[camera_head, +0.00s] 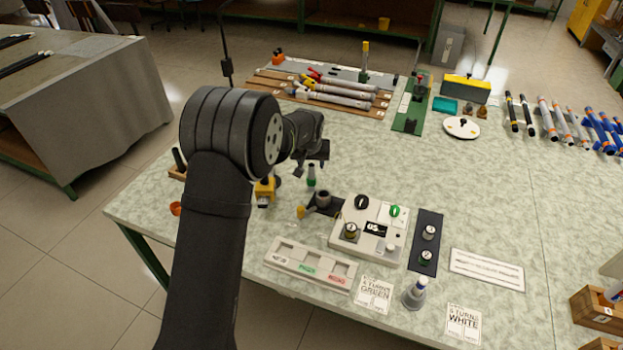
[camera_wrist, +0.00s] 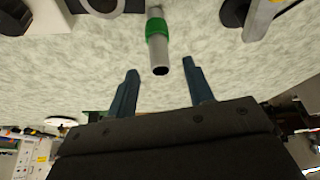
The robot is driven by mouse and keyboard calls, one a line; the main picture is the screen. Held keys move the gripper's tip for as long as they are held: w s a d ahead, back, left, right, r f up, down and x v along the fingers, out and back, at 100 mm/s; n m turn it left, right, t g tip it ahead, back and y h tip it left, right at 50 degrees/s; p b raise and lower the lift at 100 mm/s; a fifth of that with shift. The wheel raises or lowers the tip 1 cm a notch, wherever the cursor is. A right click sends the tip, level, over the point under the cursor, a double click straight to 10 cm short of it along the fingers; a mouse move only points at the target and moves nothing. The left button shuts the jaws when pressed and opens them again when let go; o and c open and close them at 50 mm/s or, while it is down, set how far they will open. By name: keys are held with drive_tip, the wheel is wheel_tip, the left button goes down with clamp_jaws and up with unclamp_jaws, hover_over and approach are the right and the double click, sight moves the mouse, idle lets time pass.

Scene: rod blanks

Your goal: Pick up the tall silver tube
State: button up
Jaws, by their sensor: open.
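A silver tube with a green band (camera_wrist: 158,50) shows in the wrist view, its dark open end toward the camera. It appears to be the upright green-banded piece (camera_head: 311,176) just below my gripper in the head view. My gripper (camera_wrist: 160,78) is open and empty, one finger to each side of the tube's end in the picture. I cannot tell how far the tube is from the fingertips, and no contact is visible. In the head view my gripper (camera_head: 312,158) is above the table, its fingers small and dark.
A grey device with dials (camera_head: 368,230) and a labelled tray (camera_head: 311,268) stand in front. A yellow block (camera_head: 264,190) and a dark fixture (camera_head: 322,202) are close by. Several silver tubes lie on a wooden rack (camera_head: 268,84) behind. The table's middle right is clear.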

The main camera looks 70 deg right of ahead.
sight(311, 166)
drive_tip(key=x, duration=0.3)
drive_tip(key=shift+f, duration=0.3)
clamp_jaws()
drive_tip(key=shift+r, duration=0.15)
